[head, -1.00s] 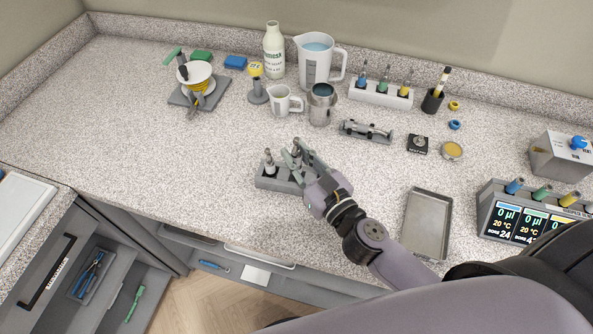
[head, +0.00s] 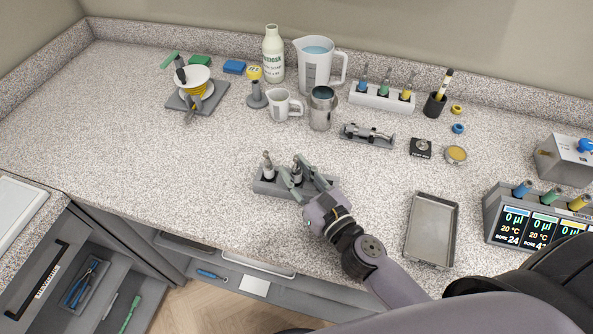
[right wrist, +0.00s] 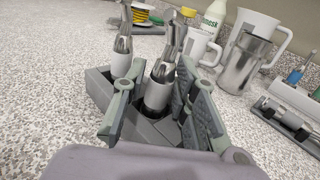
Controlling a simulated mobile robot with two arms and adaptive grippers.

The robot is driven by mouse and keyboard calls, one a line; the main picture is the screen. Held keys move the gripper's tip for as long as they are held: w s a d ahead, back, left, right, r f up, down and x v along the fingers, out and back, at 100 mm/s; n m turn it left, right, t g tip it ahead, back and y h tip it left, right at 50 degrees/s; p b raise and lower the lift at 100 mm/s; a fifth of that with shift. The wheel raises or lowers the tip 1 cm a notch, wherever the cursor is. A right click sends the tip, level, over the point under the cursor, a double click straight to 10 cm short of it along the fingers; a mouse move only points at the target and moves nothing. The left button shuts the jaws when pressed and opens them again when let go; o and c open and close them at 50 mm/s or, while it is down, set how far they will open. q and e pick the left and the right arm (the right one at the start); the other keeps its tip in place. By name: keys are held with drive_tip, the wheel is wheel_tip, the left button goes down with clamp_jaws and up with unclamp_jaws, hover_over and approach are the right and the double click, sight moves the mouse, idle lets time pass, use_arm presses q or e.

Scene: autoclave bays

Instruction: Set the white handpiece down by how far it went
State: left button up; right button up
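A grey holder block (head: 266,188) stands near the counter's front edge. Two handpieces with pale bodies and metallic tips stand upright in it, a left one (head: 268,166) and a right one (head: 297,168). My right gripper (head: 304,178) is open, with one finger on each side of the right handpiece. In the right wrist view, the right handpiece (right wrist: 157,93) is between the spread fingers, its base in a hole of the block (right wrist: 150,130); the left handpiece (right wrist: 122,62) stands outside them. The right finger hides part of the block. My left gripper is not in view.
An empty metal tray (head: 432,230) lies to the right. A metal cup (head: 322,112), a white mug (head: 283,106), a jug (head: 316,68) and a small grey rack (head: 367,137) stand behind. The counter left of the block is clear.

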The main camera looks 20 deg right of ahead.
drive_tip(key=shift+o, duration=0.8)
drive_tip(key=shift+r, duration=0.1)
drive_tip(key=shift+r+p, duration=0.25)
drive_tip(key=shift+p, duration=0.05)
drive_tip(key=b+v, duration=0.2)
drive_tip(key=v, duration=0.1)
drive_tip(key=b+v, duration=0.2)
drive_tip(key=v, duration=0.2)
drive_tip(key=b+v, duration=0.2)
drive_tip(key=v, duration=0.2)
drive_tip(key=shift+f+b, duration=0.3)
drive_tip(key=shift+f, duration=0.05)
drive_tip(key=shift+s+d+r+b, duration=0.2)
drive_tip(key=shift+s+r+b, duration=0.1)
drive_tip(key=shift+s, duration=0.25)
